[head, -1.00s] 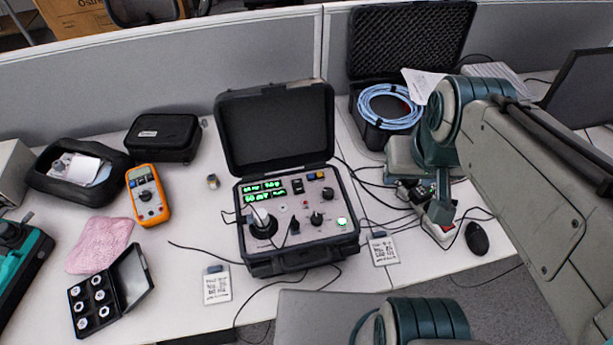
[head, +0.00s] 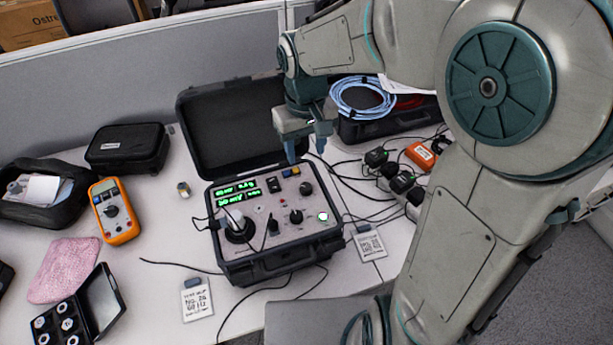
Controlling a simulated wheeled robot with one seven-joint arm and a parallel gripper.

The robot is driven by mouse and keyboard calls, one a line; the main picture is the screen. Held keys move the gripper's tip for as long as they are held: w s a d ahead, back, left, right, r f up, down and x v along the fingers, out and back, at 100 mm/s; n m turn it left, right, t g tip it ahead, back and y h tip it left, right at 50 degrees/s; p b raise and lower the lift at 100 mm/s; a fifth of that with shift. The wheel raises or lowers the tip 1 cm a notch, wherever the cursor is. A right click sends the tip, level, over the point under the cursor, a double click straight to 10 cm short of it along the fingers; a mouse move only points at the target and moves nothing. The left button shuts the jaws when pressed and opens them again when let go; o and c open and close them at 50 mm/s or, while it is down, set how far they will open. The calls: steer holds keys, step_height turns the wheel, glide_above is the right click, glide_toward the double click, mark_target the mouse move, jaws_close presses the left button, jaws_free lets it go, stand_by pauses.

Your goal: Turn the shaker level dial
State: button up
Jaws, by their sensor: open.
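The shaker unit (head: 255,270) is an open black case with a grey control panel and green lit displays (head: 238,190). Its panel carries several black knobs: one at the upper right (head: 306,188), one lower in the middle (head: 296,216) and one further left (head: 273,226). I cannot read which is the level dial. A white cylinder on a black round mount (head: 239,233) stands at the panel's left. A green lit button (head: 323,216) is at the right. My gripper (head: 306,154) is open and empty, pointing down above the panel's back right part, apart from the knobs.
The raised lid (head: 215,125) stands behind the panel, close to my gripper. Cables and plugs (head: 390,175) lie to the right. An orange multimeter (head: 115,212), a pink cloth (head: 65,270) and a note card (head: 197,300) lie on the table.

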mark_target(306, 186)
step_height(306, 186, down, 12)
stand_by(0.4)
steer(key=c, duration=1)
